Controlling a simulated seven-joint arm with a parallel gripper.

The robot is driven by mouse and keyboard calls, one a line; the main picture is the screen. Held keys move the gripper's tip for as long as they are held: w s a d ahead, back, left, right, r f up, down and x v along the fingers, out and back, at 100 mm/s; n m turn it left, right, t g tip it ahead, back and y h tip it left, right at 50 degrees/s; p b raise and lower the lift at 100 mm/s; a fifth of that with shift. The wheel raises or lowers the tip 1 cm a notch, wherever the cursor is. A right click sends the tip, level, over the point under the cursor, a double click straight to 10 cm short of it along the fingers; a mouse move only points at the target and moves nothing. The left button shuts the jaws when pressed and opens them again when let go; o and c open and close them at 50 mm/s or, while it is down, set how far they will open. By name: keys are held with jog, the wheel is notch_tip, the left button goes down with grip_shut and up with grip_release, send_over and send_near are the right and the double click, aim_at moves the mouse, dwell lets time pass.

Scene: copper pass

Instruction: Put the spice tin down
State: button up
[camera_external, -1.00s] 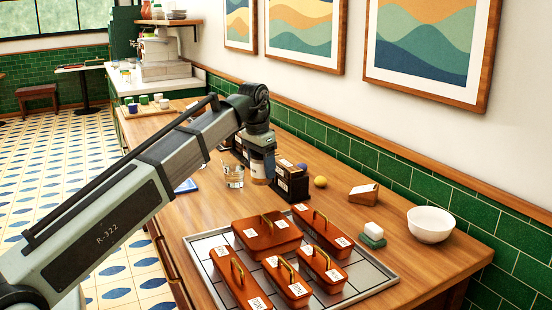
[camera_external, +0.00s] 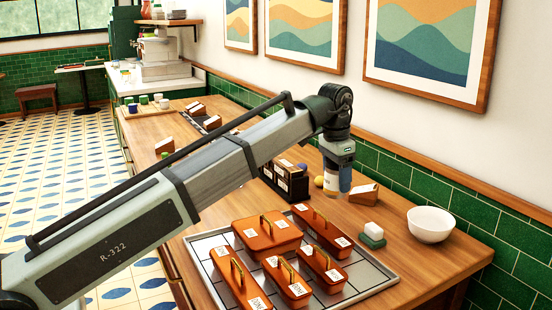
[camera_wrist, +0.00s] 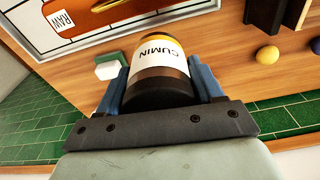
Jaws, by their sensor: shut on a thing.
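The spice tin (camera_wrist: 158,68) is brown with a white label reading CUMIN and a yellow band. My gripper (camera_wrist: 160,88) is shut on it, with a blue finger on each side of the tin in the wrist view. In the external view my gripper (camera_external: 338,178) points down over the counter, right of the dark rack and left of a wooden card block. The tin (camera_external: 331,188) shows only in part below the gripper there. I cannot tell whether its base touches the counter.
A metal tray (camera_external: 375,277) with several lidded copper-coloured boxes lies in front. A dark rack (camera_external: 286,181), a wooden card block (camera_external: 365,194), a green-and-white sponge (camera_external: 372,234) and a white bowl (camera_external: 430,225) are nearby.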

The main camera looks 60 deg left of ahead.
jog(key=w+n, duration=0.2)
jog(key=w, duration=0.2)
jog(key=shift+n, duration=0.4)
jog(key=shift+a+f, duration=0.15)
jog(key=shift+f, duration=2.15)
jog(key=shift+a+f, duration=0.1)
jog(key=shift+f, duration=2.2)
jog(key=shift+f, duration=0.1)
jog(key=o, duration=1.1)
jog(key=shift+o, duration=0.2)
jog(key=r, duration=0.4)
jog(key=s+r, duration=0.1)
jog(key=r, duration=0.7)
jog(key=shift+s+d+r, duration=0.1)
jog(key=shift+s+d, duration=0.05)
